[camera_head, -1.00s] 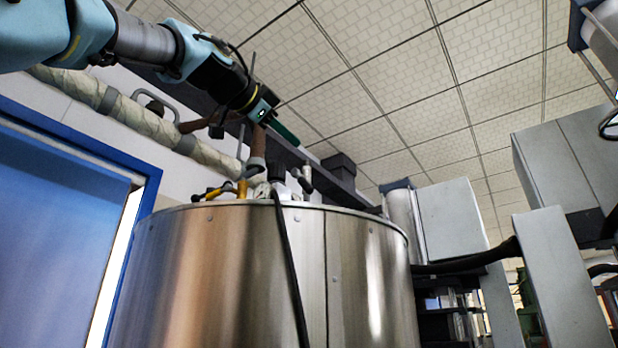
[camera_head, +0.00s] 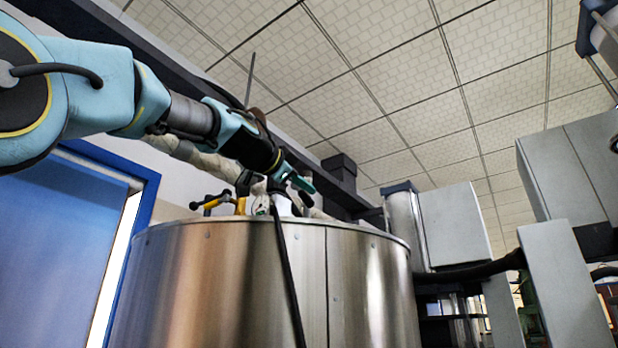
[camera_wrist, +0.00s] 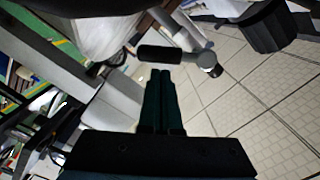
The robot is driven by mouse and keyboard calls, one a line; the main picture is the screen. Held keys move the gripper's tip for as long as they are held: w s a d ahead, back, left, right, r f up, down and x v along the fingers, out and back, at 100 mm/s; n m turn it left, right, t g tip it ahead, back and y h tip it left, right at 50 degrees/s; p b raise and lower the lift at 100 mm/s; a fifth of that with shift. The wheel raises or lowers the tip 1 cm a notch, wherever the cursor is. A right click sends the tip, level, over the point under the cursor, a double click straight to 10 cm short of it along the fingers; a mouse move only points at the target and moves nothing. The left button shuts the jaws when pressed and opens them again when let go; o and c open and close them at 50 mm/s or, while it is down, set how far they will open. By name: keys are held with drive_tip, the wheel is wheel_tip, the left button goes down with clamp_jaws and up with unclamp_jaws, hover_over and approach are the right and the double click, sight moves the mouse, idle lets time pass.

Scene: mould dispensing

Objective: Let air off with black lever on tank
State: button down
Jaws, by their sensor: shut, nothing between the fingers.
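The steel tank (camera_head: 240,280) stands in the middle of the head view, with fittings on its top. My gripper (camera_head: 300,184) is over the top of the tank, close to the white fitting (camera_head: 284,205). In the wrist view its dark green fingers (camera_wrist: 160,85) are shut and empty. A black lever (camera_wrist: 160,54) lies crosswise just past the fingertips, beside a grey pipe fitting (camera_wrist: 200,60). I cannot tell whether the fingertips touch the lever. In the head view the lever is hard to make out behind the gripper.
A yellow valve with a black handle (camera_head: 212,201) is on the tank top, left of my gripper. A black hose (camera_head: 288,275) runs down the tank's front. Grey cabinets (camera_head: 455,225) stand to the right, and a blue door (camera_head: 60,260) is at the left.

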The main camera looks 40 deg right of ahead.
drive_tip(key=shift+f, duration=0.1)
idle(0.3)
drive_tip(key=shift+f+b, duration=0.15)
drive_tip(key=shift+b, duration=0.25)
drive_tip(key=shift+w+m, duration=0.1)
drive_tip(key=shift+m, duration=0.2)
drive_tip(key=shift+w+f+m+b, duration=0.15)
drive_tip(key=shift+f+m+b, duration=0.25)
drive_tip(key=shift+b, duration=0.6)
drive_tip(key=m+b, duration=0.1)
drive_tip(key=w+f+m+b, duration=0.1)
drive_tip(key=b, duration=0.1)
drive_tip(key=shift+a, duration=0.2)
drive_tip(key=shift+w+a+f+m+b, duration=0.1)
drive_tip(key=shift+w+m+b, duration=0.1)
drive_tip(key=shift+m+b, duration=0.35)
drive_tip(key=shift+w+f+m+b, duration=0.1)
drive_tip(key=shift+w+m+b, duration=0.1)
drive_tip(key=shift+m+b, duration=0.35)
drive_tip(key=shift+w, duration=0.15)
drive_tip(key=shift+w+a, duration=0.1)
drive_tip(key=shift+w, duration=0.05)
